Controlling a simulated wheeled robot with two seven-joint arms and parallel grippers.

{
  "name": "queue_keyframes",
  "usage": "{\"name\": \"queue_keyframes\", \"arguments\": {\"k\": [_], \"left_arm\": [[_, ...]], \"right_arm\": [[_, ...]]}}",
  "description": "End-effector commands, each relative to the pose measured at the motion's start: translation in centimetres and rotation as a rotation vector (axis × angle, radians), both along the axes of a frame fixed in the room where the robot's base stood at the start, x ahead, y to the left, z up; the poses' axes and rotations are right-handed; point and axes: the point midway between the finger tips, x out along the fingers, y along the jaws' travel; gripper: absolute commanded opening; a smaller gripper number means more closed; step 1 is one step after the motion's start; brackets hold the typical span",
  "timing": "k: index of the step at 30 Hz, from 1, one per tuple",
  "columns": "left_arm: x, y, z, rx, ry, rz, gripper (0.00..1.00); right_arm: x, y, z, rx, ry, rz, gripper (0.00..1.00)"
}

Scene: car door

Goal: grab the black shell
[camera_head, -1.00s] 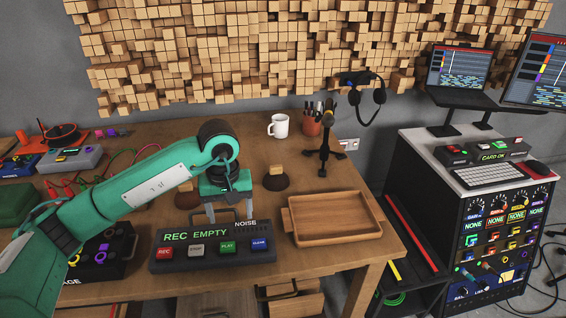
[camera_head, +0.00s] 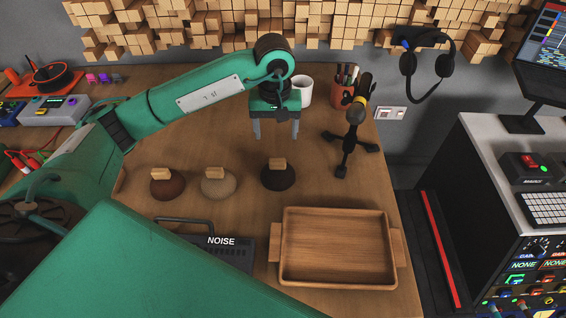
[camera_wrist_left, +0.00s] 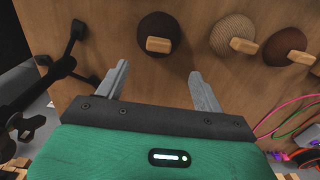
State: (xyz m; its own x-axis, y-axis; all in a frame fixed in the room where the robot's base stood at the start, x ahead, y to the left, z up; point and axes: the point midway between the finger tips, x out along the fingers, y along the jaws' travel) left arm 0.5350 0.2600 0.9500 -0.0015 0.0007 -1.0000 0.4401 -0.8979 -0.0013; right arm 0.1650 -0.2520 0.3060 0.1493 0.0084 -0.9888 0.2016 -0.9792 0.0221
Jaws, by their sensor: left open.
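The black shell (camera_head: 278,179) is a dark dome with a small wooden block grip on top. It rests on the wooden table behind the tray, and shows at the top of the left wrist view (camera_wrist_left: 158,25). My left gripper (camera_head: 276,134) is open and empty, pointing down above the table, behind the black shell in the head view. In the left wrist view its fingers (camera_wrist_left: 158,72) are apart, with the shell beyond them and not between them. A beige shell (camera_head: 219,187) and a brown shell (camera_head: 167,188) sit in a row to its left. My right gripper is not in view.
A wooden tray (camera_head: 338,284) is in front of the black shell. A black stand (camera_head: 352,140) is at its right. A white mug (camera_head: 305,92) and a pen pot (camera_head: 343,102) are behind. The NOISE panel (camera_head: 222,246) is partly hidden by my green arm.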

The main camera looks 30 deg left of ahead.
Motion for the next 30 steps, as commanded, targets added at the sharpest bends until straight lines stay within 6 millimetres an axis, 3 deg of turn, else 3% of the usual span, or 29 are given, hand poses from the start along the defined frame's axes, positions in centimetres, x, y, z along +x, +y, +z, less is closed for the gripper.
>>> {"name": "queue_keyframes", "arguments": {"k": [9,17,24,30], "left_arm": [[-0.1,0.0,-5.9,-0.001,0.004,0.001,0.69],[0.1,0.0,-7.8,0.000,0.003,0.001,0.69],[0.6,0.0,-11.1,-0.002,0.004,0.001,0.69],[0.6,0.0,-12.5,0.000,0.001,0.001,0.69]], "right_arm": [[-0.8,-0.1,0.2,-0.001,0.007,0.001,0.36],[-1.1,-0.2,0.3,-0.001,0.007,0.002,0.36],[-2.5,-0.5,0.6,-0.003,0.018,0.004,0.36],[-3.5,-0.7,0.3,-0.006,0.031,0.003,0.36]]}}
